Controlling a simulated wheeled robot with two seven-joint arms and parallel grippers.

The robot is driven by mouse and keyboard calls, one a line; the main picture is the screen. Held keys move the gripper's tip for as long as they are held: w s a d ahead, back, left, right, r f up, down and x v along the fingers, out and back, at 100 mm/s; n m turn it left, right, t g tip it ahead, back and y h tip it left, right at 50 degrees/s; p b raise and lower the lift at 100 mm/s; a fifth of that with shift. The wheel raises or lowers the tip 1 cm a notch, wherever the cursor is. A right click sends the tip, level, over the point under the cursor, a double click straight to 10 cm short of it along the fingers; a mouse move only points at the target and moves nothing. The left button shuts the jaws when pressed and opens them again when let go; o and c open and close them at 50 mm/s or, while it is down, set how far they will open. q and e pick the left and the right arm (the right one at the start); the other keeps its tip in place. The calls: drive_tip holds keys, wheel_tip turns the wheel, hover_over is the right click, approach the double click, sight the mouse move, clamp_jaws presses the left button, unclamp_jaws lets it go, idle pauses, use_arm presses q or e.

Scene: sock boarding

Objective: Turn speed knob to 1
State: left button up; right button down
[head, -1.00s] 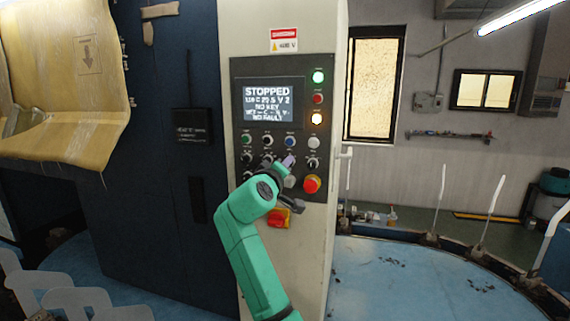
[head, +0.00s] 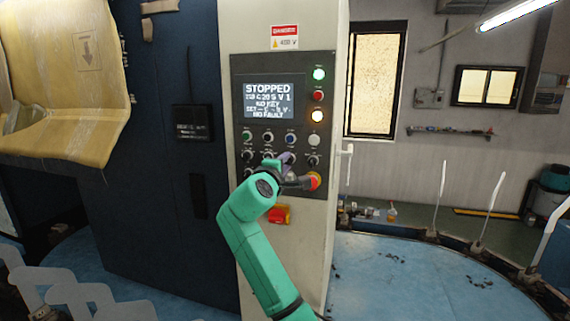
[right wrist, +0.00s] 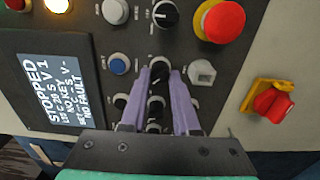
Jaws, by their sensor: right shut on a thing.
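The control panel (head: 300,75) carries several black knobs and coloured buttons. Its display (head: 268,99) reads STOPPED, and the top line of settings ends in "V 1". The speed knob (right wrist: 158,72) appears as a black knob with a white pointer between my right gripper's (right wrist: 159,78) purple fingers in the right wrist view, with one finger on each side. My right gripper (head: 286,160) is shut on this knob; in the head view the gripper mostly hides it. The knob's printed label is too small to read. My left gripper is not in view.
A red emergency button (right wrist: 224,20) lies close to the gripped knob. A red and yellow switch (right wrist: 270,103) sits lower on the cabinet. Other knobs (right wrist: 165,14) and buttons crowd around the fingers. A pale handle (head: 347,165) stands at the cabinet's right edge.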

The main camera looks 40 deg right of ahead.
drive_tip(key=shift+r, duration=0.1)
idle(0.3)
drive_tip(key=c, duration=0.9)
unclamp_jaws()
drive_tip(key=shift+o, duration=1.2)
drive_tip(key=shift+d, duration=0.1)
drive_tip(key=b+v, duration=0.6)
drive_tip(key=v, duration=0.8)
drive_tip(key=shift+a+b, duration=0.2)
drive_tip(key=shift+b, duration=0.15)
drive_tip(key=shift+s, duration=0.15)
